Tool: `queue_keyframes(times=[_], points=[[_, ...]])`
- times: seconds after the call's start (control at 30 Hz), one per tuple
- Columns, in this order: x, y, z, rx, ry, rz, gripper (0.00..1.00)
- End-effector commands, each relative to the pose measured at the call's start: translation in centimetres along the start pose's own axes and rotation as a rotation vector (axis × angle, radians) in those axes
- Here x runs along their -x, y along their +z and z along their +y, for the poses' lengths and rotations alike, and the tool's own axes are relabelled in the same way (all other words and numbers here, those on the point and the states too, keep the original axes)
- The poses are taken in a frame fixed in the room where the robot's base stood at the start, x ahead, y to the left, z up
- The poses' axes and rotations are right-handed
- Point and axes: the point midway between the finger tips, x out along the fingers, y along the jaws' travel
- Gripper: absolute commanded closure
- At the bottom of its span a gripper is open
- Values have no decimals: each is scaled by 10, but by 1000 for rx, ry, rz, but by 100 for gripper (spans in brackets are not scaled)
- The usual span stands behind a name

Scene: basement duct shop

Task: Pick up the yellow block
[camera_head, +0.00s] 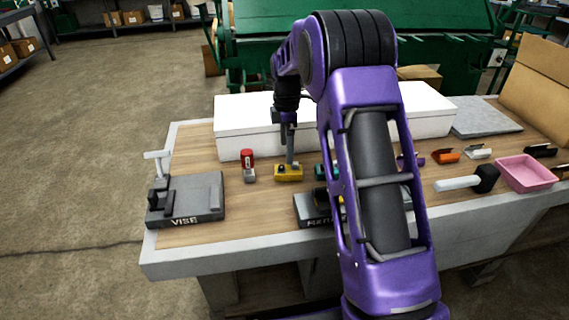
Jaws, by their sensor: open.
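The yellow block (288,174) sits on the wooden top of the workbench (190,147), left of the middle of the picture. It looks low and wide. My gripper (290,160) points down right over the block, its finger end at or just above the block's top. I cannot tell whether it touches. My gripper is open, though the fingers are small and seen edge-on. My purple arm hides part of the bench to the right of the block.
A red and grey item (248,165) stands close left of the block. A vise (187,200) is further left. A white box (240,128) lies behind. A mallet (468,181) and a pink tray (526,173) are at the right. Bare wood lies in front of the block.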

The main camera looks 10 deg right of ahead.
Motion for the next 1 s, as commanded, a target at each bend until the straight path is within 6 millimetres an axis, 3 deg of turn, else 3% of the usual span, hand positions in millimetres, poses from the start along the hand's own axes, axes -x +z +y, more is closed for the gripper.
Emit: queue_keyframes(times=[0.1,0.47,0.73,1.0], points=[[-24,0,-1,-1,-4,-1,3],[-49,1,1,0,0,-2,3],[-88,4,2,0,-1,-2,3],[-92,4,2,0,3,-2,4]])
